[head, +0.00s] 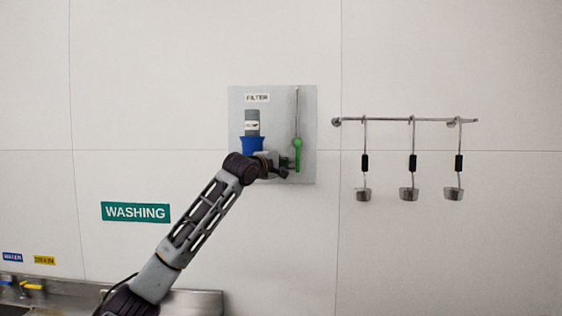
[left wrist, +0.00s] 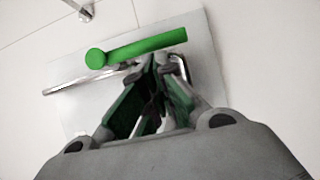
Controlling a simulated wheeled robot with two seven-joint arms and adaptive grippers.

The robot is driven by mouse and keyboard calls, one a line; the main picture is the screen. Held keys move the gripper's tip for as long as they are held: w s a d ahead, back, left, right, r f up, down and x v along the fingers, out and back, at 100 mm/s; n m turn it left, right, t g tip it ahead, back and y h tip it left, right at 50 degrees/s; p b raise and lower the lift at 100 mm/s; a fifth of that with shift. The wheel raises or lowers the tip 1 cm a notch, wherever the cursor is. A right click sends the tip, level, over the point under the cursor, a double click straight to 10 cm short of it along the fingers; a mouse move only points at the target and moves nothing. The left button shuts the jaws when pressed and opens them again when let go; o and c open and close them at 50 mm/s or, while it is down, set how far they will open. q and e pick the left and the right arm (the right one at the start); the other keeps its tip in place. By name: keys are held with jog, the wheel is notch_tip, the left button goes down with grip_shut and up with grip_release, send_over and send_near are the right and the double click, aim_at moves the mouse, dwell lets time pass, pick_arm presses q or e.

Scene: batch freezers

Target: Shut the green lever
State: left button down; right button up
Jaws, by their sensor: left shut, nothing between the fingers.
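The green lever (head: 298,153) is on the grey filter panel (head: 307,120), at the lower end of a thin upright metal pipe (head: 297,105). In the head view its handle hangs straight down, roughly in line with the pipe. In the left wrist view the lever (left wrist: 145,46) lies across the upper middle, with its round pivot end at the left. My left gripper (head: 282,173) is just left of the lever's lower part. Its fingertips (left wrist: 160,68) are shut and empty, close to the handle; I cannot tell whether they touch it. My right gripper is out of view.
A blue and grey filter housing (head: 252,143) is on the panel left of the lever, partly behind my left arm. A wall rail (head: 395,120) with three hanging ladles is at right. A metal sink (head: 50,293) is at lower left.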

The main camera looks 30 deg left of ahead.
pick_arm(q)
jog(key=shift+w, duration=0.25)
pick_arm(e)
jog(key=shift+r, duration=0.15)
pick_arm(q)
jog(key=shift+d+f+b, duration=0.1)
jog(key=shift+f+b, duration=0.1)
jog(key=shift+b, duration=0.1)
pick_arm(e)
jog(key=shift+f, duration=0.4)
